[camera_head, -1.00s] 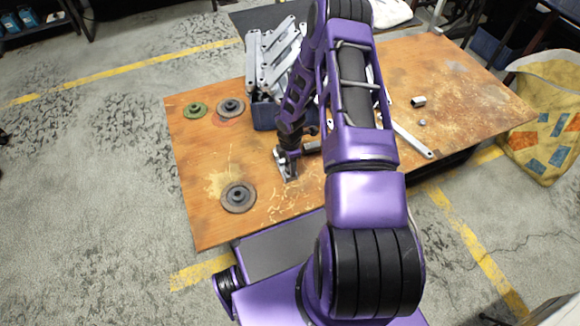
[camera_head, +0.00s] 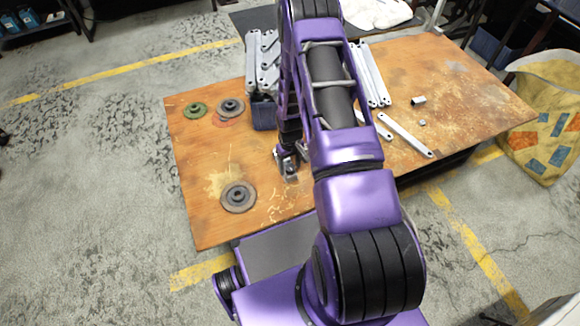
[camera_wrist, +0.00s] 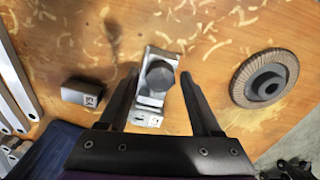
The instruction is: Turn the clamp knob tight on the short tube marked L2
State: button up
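A bright metal bracket piece (camera_wrist: 157,99) with a dark round knob (camera_wrist: 158,76) lies on the table in the wrist view. It carries a small white label too small to read, so I cannot tell whether it is L2. In the head view the metal piece (camera_head: 291,172) shows just below my gripper. My gripper (camera_wrist: 159,77) is open, one finger on each side of the knob, with small gaps visible. A dark short tube (camera_wrist: 82,92) with a white label, possibly L5, lies to the left in the wrist view. My arm hides it in the head view.
Grinding discs lie on the rust-stained table (camera_head: 205,155): one near the front (camera_head: 238,197), also at right in the wrist view (camera_wrist: 265,78), and two behind. A blue bin (camera_head: 264,115) and grey metal bars (camera_head: 373,78) are beyond.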

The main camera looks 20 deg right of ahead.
dwell(0.3)
jog(key=shift+r+p, duration=1.85)
jog(key=shift+r, duration=1.2)
jog(key=shift+s+f, duration=0.1)
jog(key=shift+s, duration=0.05)
